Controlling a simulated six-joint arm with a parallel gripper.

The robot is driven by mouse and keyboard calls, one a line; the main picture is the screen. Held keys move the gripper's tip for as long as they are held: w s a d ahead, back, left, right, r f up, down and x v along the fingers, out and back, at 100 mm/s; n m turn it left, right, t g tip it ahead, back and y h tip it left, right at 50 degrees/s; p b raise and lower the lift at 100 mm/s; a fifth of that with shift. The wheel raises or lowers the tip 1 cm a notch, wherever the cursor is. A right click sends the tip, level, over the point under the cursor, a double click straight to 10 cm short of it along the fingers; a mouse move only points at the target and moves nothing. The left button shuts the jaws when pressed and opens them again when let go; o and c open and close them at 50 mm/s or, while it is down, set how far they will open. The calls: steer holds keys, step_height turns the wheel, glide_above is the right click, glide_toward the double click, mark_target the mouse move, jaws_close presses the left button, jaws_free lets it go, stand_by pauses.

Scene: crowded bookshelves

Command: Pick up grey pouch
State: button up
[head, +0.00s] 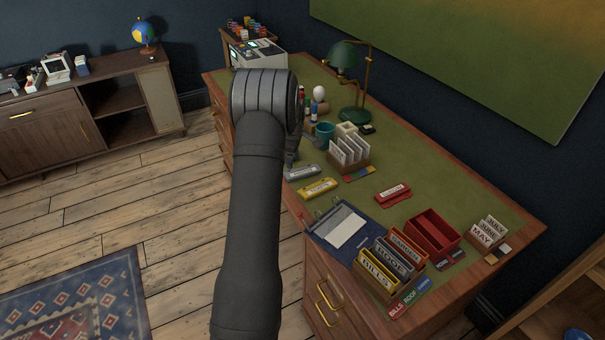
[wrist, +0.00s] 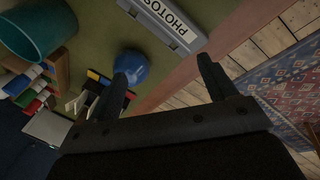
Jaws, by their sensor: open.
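The grey pouch (head: 303,172) lies flat near the desk's left edge, just right of my arm in the head view. It also shows at the top of the wrist view (wrist: 163,20), with a white label reading PHOTOS, partly cut off by the frame. My gripper (wrist: 167,64) is open, its two fingers apart and nothing held between them. The pouch is beyond the fingertips and apart from them. In the head view my gripper is mostly hidden behind my arm.
A round blue object (wrist: 131,67) is close by the left finger. A teal cup (head: 325,133) and a card holder (head: 350,152) stand behind the pouch. A yellow pouch (head: 317,188) lies in front, and a red one (head: 392,194) to the right. Floor lies past the desk edge.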

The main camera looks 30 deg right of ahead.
steer(key=d+r+n+g+y, duration=0.1)
steer(key=d+r+n+g, duration=0.25)
steer(key=r+n, duration=0.45)
glide_above(302, 170)
steer(key=shift+m+t, duration=0.3)
steer(key=shift+t, duration=0.05)
steer(key=f, duration=1)
steer(key=shift+w+d+f, duration=0.15)
steer(key=shift+w+d, duration=0.05)
steer(key=shift+d, duration=0.15)
steer(key=shift+s+a+f, duration=0.1)
steer(key=shift+a+f, duration=0.1)
steer(key=shift+f, duration=1.15)
steer(key=shift+s+a+f, duration=0.1)
steer(key=shift+a+f, duration=0.05)
steer(key=shift+f, duration=1.15)
steer(key=shift+f, duration=0.15)
steer(key=c, duration=1.1)
step_height(302, 170, up, 9)
steer(key=s+r+n, duration=0.1)
steer(key=s+n, duration=0.3)
steer(key=s, duration=2.4)
steer(key=shift+s+a+r, duration=0.15)
steer(key=shift+a+r, duration=0.1)
steer(key=shift+a, duration=0.2)
